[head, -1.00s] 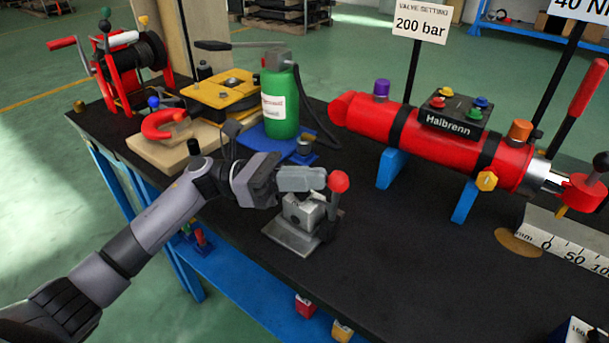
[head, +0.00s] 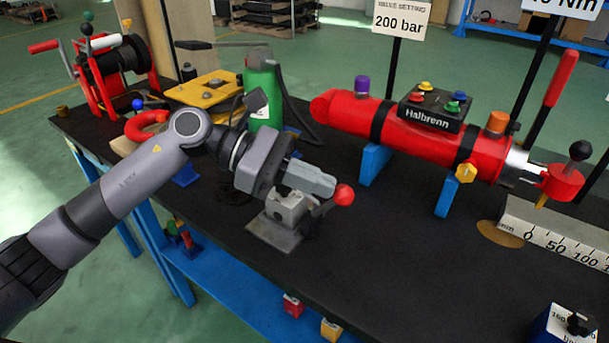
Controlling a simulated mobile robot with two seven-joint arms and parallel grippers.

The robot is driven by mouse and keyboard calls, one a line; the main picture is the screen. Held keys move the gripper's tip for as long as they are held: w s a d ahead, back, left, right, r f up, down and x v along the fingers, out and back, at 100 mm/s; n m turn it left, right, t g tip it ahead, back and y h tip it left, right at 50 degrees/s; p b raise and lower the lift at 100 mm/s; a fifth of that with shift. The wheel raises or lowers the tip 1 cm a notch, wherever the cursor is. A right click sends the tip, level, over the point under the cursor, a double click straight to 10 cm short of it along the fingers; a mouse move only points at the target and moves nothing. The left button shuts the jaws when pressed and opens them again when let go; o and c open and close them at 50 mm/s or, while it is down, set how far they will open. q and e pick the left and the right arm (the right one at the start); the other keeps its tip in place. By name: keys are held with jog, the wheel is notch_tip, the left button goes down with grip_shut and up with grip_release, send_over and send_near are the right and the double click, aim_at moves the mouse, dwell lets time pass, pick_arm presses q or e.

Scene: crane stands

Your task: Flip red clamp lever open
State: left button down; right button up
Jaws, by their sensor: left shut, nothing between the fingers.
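The clamp (head: 287,222) is a small grey metal toggle clamp on a flat plate, at the front middle of the dark bench. Its dark lever ends in a red ball knob (head: 344,195), which leans out to the right of the clamp body, low over the bench. My left gripper (head: 328,187) is shut and empty, above the clamp. Its fingertips are right beside the red knob; whether they touch it I cannot tell. The gripper hides part of the clamp's top and lever. My right gripper is not in view.
A red cylinder (head: 420,137) on blue supports lies behind and to the right. A green bottle (head: 262,95) and a yellow-topped plate (head: 205,90) stand behind my left arm. A red winch (head: 105,70) is at the far left. The bench (head: 390,260) right of the clamp is clear.

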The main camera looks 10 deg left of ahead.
aim_at(341, 202)
pick_arm(q)
jog(key=y, duration=0.1)
jog(key=d+y, duration=0.1)
jog(key=d+m+y, duration=0.1)
jog(key=shift+s+d+f+t, duration=0.1)
jog(key=shift+s+f+t, duration=0.2)
jog(key=shift+s, duration=0.1)
jog(key=shift+s+d+f, duration=0.1)
jog(key=shift+d+f, duration=0.05)
jog(key=shift+s+d+f+b, duration=0.1)
jog(key=shift+d+f+b, duration=0.1)
jog(key=shift+b, duration=0.2)
jog(key=shift+s+d, duration=0.15)
jog(key=shift+d, duration=0.05)
jog(key=shift+r, duration=0.1)
